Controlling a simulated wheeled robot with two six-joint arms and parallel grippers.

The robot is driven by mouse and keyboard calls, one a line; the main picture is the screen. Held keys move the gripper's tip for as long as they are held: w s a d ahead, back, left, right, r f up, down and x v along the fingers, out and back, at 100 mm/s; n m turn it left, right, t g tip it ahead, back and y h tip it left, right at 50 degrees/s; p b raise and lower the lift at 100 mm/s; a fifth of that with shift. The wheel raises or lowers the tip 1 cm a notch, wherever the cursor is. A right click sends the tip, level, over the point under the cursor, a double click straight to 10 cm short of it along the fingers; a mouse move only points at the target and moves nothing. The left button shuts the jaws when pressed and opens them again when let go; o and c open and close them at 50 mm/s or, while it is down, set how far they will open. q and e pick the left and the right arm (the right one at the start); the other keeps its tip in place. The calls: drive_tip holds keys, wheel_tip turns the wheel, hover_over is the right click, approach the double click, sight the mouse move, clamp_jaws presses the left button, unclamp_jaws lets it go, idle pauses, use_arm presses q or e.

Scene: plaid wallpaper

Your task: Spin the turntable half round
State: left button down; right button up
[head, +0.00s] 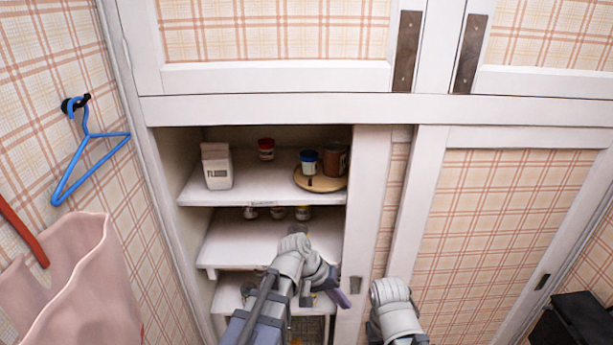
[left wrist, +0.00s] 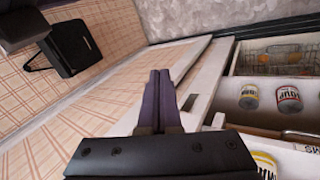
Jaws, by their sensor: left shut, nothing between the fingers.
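The turntable (head: 325,184) is a round wooden disc at the right end of the top open shelf, close to the door frame. A blue-lidded white jar (head: 308,163) and a brown container (head: 336,159) stand on it, and a small dark mark shows near its front rim. My left gripper (head: 342,299) is lower than the turntable, in front of the lower shelves, apart from it. Its purple fingers are together and empty in the left wrist view (left wrist: 160,88). The turntable does not show in the left wrist view. My right gripper is out of view.
A flour carton (head: 217,166) and red-lidded jar (head: 266,149) share the top shelf (head: 250,194). Soup cans (left wrist: 289,100) stand on a lower shelf. The sliding door (head: 480,230) covers the right side. A blue hanger (head: 85,150) and pink bag (head: 75,280) are at left.

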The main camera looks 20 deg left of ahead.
use_arm(q)
drive_tip(key=w+a+r+n+t+h, duration=0.2)
drive_tip(key=w+a+r+n+t, duration=0.35)
drive_tip(key=w+a+r, duration=0.5)
drive_tip(key=w+a+r+n+t+h, duration=0.3)
drive_tip(key=w+a+r+n+t, duration=0.35)
drive_tip(key=a, duration=0.75)
drive_tip(key=w+d, duration=0.2)
drive_tip(key=w+d+r+m, duration=0.1)
drive_tip(key=w+d, duration=0.1)
drive_tip(key=w+d+m, duration=0.1)
drive_tip(key=w+d, duration=0.1)
drive_tip(key=shift+r+t, duration=0.25)
drive_tip(key=shift+t, duration=0.15)
drive_tip(key=shift+s+d+y, duration=0.1)
drive_tip(key=shift+d+y, duration=0.05)
drive_tip(key=shift+y, duration=0.15)
drive_tip(key=shift+s+d+n+t, duration=0.1)
drive_tip(key=shift+d+n+t, duration=0.15)
drive_tip(key=shift+n+t, duration=0.05)
drive_tip(key=shift+s+d+n+t+y, duration=0.15)
drive_tip(key=shift+d+n+t+y, duration=0.2)
drive_tip(key=shift+y, duration=0.45)
